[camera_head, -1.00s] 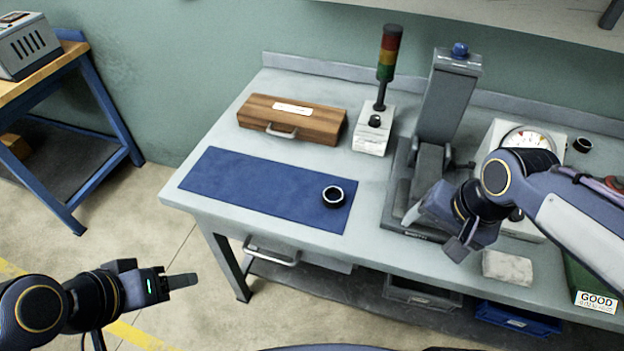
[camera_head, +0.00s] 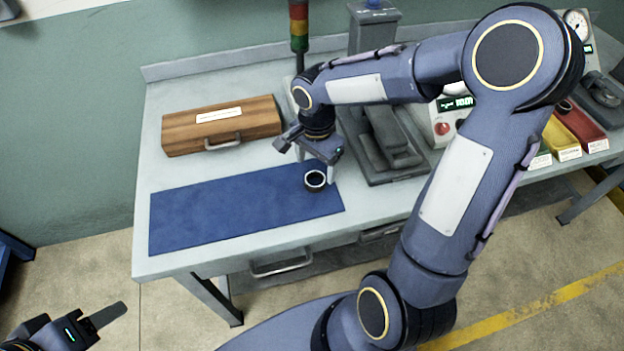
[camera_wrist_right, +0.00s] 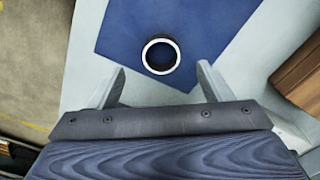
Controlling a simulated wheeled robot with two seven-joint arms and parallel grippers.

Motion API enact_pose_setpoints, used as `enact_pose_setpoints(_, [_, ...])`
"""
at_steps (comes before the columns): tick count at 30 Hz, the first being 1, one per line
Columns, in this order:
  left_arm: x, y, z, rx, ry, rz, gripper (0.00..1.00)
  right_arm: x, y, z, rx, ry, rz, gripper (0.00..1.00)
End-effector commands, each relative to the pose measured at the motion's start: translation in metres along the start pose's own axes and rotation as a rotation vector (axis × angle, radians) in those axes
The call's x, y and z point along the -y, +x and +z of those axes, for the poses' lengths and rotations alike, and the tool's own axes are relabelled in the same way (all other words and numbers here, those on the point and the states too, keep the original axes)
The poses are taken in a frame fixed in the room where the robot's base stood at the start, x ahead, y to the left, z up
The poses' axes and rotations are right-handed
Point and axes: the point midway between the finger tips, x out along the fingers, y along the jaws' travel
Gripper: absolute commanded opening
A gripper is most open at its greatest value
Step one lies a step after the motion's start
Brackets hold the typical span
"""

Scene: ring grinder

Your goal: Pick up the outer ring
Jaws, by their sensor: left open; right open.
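The outer ring (camera_head: 315,180) is a short dark ring with a bright rim. It lies near the right end of the blue mat (camera_head: 215,215) on the workbench. In the right wrist view the ring (camera_wrist_right: 160,55) lies ahead of the fingers, near the middle between them. My right gripper (camera_head: 318,168) is over the ring's side of the mat, fingers pointing down; it shows in the wrist view (camera_wrist_right: 160,80) open and empty. The ring does not appear gripped. My left gripper (camera_head: 118,310) is at the lower left, away from the bench, open and empty.
A wooden case (camera_head: 222,124) stands behind the mat. A signal tower (camera_head: 299,30) and a grey press (camera_head: 385,140) stand close to the right arm. Coloured bins (camera_head: 575,125) sit at the right. The left of the mat is clear.

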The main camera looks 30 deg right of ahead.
Motion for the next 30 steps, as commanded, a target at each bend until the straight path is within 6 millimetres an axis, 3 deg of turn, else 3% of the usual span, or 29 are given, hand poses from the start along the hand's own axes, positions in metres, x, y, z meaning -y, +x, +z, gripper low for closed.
enact_pose_setpoints(9, [-0.004,-0.008,-0.004,0.0,0.0,0.0,0.56,0.001,0.043,-0.002,0.002,-0.002,0.003,0.73])
enact_pose_setpoints(18, [-0.004,-0.008,-0.004,0.0,0.0,0.0,0.56,0.001,0.049,-0.002,0.001,-0.002,-0.001,0.73])
enact_pose_setpoints(30, [-0.004,-0.008,-0.004,0.0,0.0,0.0,0.56,0.001,0.048,-0.002,0.0,-0.002,-0.001,0.21])
